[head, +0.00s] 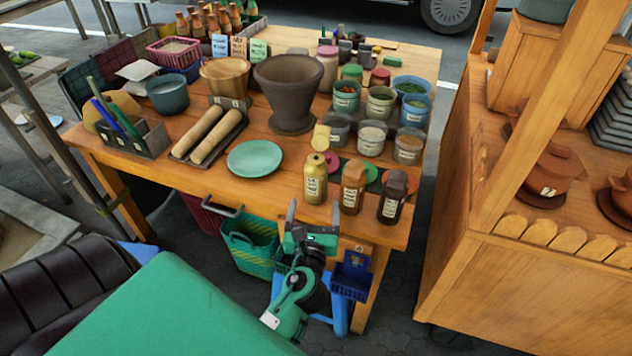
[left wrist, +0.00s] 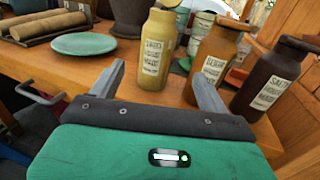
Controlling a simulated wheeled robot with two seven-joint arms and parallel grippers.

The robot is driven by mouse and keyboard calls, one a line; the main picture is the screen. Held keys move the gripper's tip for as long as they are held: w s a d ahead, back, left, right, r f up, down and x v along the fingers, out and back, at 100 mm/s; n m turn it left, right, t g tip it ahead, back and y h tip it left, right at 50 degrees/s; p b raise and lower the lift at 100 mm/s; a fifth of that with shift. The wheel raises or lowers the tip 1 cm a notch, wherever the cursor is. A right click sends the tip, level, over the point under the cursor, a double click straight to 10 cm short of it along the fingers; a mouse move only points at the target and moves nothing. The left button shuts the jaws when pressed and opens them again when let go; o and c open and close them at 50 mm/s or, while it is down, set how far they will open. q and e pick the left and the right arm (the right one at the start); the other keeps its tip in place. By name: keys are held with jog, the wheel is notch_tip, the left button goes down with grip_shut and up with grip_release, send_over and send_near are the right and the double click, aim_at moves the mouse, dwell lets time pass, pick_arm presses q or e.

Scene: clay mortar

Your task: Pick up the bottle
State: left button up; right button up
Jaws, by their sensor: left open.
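Three labelled bottles stand upright near the front edge of the wooden table (head: 215,188): a yellow bottle (head: 315,182), an orange-brown bottle (head: 353,187) and a dark brown bottle (head: 391,200). My left gripper (head: 313,219) is open and empty in front of the table edge, just short of the yellow bottle. In the left wrist view, the yellow bottle (left wrist: 156,50) shows between the two fingers, beyond the tips. The orange-brown bottle (left wrist: 215,57) is behind the right finger, and the dark bottle (left wrist: 272,80) is farther right. My right gripper is not in view.
A green plate (head: 255,158), rolling pins (head: 207,133) and a clay mortar (head: 288,90) are left of the bottles. Several filled jars (head: 372,137) stand behind them. A wooden cabinet (head: 520,280) stands to the right. Baskets (head: 250,245) are under the table.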

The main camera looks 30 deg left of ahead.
aim_at(317, 183)
pick_arm(q)
jog(key=p+x, duration=0.1)
jog(key=x, duration=0.6)
jog(key=shift+w, duration=0.1)
jog(key=shift+a+p+x, duration=0.2)
jog(key=shift+p+x, duration=0.15)
jog(key=shift+x, duration=2.75)
pick_arm(e)
jog(key=s, duration=0.2)
jog(key=s+d+f, duration=0.1)
jog(key=shift+s+f, duration=0.1)
jog(key=shift+s, duration=0.05)
pick_arm(q)
jog(key=shift+c, duration=0.2)
jog(key=c, duration=1.1)
jog(key=shift+r, duration=0.1)
